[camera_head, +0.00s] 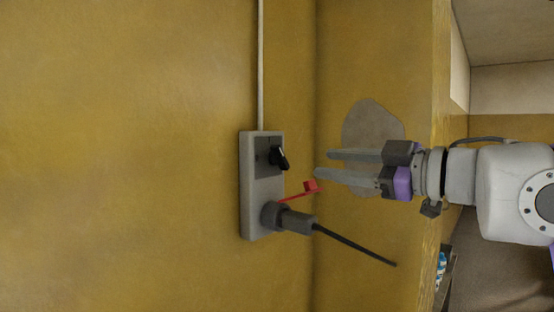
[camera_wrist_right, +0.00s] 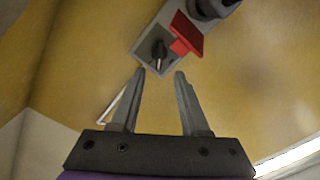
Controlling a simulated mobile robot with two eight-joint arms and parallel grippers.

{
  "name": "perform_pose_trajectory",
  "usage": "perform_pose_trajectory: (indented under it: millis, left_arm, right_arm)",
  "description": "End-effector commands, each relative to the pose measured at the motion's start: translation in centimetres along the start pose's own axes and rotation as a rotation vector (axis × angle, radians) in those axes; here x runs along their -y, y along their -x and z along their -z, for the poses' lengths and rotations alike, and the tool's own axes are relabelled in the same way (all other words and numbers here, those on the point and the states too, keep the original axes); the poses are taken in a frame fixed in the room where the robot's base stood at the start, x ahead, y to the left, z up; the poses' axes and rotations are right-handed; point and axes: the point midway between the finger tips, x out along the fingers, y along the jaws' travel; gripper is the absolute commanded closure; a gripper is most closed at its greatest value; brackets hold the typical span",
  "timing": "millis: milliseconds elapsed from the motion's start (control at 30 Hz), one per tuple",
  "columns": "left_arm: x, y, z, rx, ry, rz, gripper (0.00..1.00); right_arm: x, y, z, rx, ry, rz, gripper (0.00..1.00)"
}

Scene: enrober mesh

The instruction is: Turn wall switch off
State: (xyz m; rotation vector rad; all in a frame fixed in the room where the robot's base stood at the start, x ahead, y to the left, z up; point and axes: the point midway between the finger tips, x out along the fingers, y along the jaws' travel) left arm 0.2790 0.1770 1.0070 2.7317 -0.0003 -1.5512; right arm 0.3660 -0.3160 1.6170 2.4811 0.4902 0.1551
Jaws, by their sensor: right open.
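The wall switch is a black rotary knob (camera_head: 279,157) on the upper part of a grey box (camera_head: 247,190) fixed to the yellow wall. In the right wrist view the knob (camera_wrist_right: 159,54) shows just beyond the fingertips. My right gripper (camera_head: 322,163) comes in from the right in the head view, with its two fingers parallel, open and empty. Its tips are apart from the knob, to the right of it. In the right wrist view my right gripper (camera_wrist_right: 160,73) points at the box, with the knob roughly between its tips. My left gripper is not in view.
A grey plug (camera_head: 296,221) with a black cable sits in the lower part of the box. A red tag (camera_head: 310,186) sticks out from there, close to my lower fingertip. A white conduit (camera_head: 261,65) runs up from the box. A wall corner lies just right of the box.

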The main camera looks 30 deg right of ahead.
Motion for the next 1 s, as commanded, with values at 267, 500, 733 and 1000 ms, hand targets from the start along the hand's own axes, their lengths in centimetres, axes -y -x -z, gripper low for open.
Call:
perform_pose_trajectory:
  millis: [267, 500, 733, 1000]
  left_arm:
    - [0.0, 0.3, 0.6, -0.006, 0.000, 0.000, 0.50]
    - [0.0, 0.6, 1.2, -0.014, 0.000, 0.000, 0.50]
    - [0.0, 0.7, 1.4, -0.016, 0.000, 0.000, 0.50]
    - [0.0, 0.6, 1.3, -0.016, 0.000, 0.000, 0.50]
  right_arm:
    - [0.1, -4.7, 0.2, -0.007, 0.000, 0.006, 0.55]
    - [0.0, -8.3, 0.2, -0.006, 0.001, 0.004, 0.55]
    - [0.1, -9.7, 0.1, -0.004, 0.001, 0.002, 0.55]
    - [0.1, -9.8, 0.0, -0.003, 0.000, 0.002, 0.57]
